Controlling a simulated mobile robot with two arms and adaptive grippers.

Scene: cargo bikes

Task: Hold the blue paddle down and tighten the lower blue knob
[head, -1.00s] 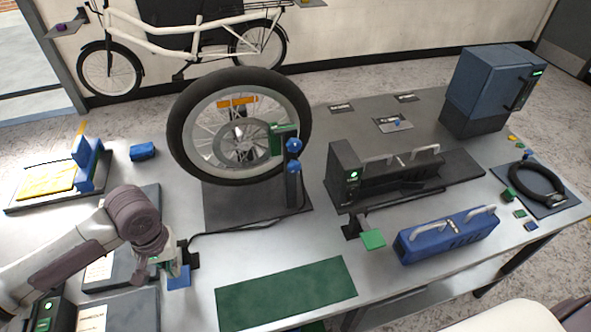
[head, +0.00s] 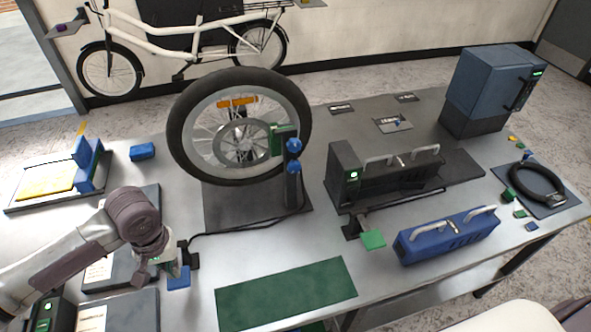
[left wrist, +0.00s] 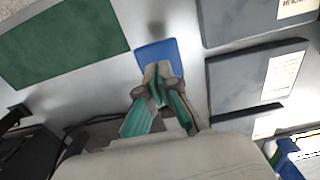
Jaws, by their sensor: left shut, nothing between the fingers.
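The blue paddle (head: 179,282) is a small flat blue plate at the front left of the bench, beside a black block. In the left wrist view the paddle (left wrist: 157,49) lies just beyond the fingertips. My left gripper (head: 168,270) is shut and empty, pointing down at the paddle; its fingers (left wrist: 158,78) overlap the paddle's edge in the wrist view. I cannot tell whether they touch it. The lower blue knob (head: 293,167) sits on the dark post right of the wheel, under the upper blue knob (head: 294,145). My right gripper is not in view.
The wheel (head: 180,120) stands upright on a dark base plate (head: 225,212). A black cable runs from its base to the paddle. A green mat (head: 286,294) lies at the front. A black unit (head: 345,175) and a blue case (head: 448,238) stand to the right.

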